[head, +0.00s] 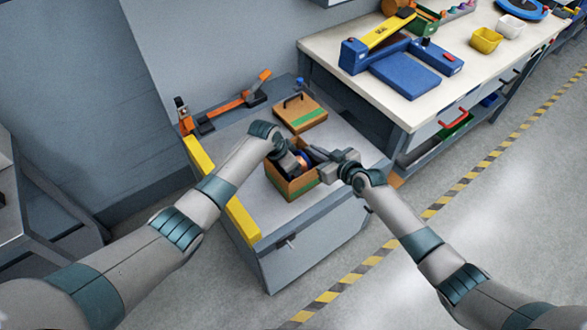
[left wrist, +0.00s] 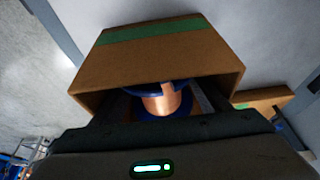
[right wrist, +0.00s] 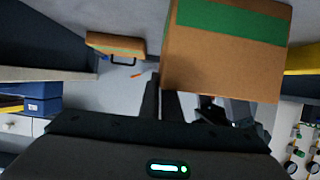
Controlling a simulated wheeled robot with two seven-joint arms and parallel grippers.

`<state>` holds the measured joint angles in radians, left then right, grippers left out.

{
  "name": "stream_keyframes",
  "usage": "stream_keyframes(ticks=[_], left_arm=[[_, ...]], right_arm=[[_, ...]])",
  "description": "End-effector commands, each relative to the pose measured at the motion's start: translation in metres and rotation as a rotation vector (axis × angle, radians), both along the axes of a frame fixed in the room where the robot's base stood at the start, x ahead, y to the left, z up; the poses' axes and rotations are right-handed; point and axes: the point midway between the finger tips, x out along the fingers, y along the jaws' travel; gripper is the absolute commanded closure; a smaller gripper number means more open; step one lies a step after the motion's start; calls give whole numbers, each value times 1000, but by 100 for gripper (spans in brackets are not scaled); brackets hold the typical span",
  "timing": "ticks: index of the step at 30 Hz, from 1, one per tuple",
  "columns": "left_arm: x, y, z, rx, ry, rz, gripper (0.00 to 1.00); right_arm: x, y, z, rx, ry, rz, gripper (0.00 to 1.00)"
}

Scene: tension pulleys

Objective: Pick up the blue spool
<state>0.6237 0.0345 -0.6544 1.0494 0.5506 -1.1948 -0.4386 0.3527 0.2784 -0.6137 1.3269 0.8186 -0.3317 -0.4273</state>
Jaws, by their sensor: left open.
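The blue spool (head: 306,157), with blue flanges and copper-coloured wire, sits inside an open brown box (head: 296,191) with a green stripe. In the left wrist view the spool (left wrist: 161,104) shows under the box rim, partly hidden by the box wall (left wrist: 150,66). My left gripper (head: 296,157) reaches into the box. Its fingers are open, one on each side of the spool, and I cannot tell if they touch it. My right gripper (head: 320,159) is at the box's right side. In the right wrist view its fingers (right wrist: 162,100) are close together on the box's side wall (right wrist: 225,65).
A brown lid (head: 301,115) with a handle lies behind the box on the grey cabinet (head: 320,230). A yellow strip (head: 222,188) edges the cabinet's left side. An orange-and-black tool (head: 235,103) lies at the back. A white workbench (head: 350,75) stands to the right.

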Motion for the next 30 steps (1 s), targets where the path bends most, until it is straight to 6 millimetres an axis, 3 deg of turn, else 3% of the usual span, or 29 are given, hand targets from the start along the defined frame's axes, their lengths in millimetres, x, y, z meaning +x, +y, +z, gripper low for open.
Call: stream_keyframes(ticks=[2, 3, 11, 23, 30], left_arm=[[0, 0, 0, 0, 0, 0, 31], [0, 0, 0, 0, 0, 0, 35], [0, 0, 0, -1, -1, 0, 98], [2, -1, 9, -4, -5, 0, 98], [2, -1, 36, -4, -7, -1, 98]], right_arm=[[0, 0, 0, 0, 0, 0, 100], [0, 0, 0, 0, 0, 0, 100], [0, 0, 0, 0, 0, 0, 100], [0, 0, 0, -1, 1, 0, 100], [0, 0, 0, -1, 1, 0, 100]])
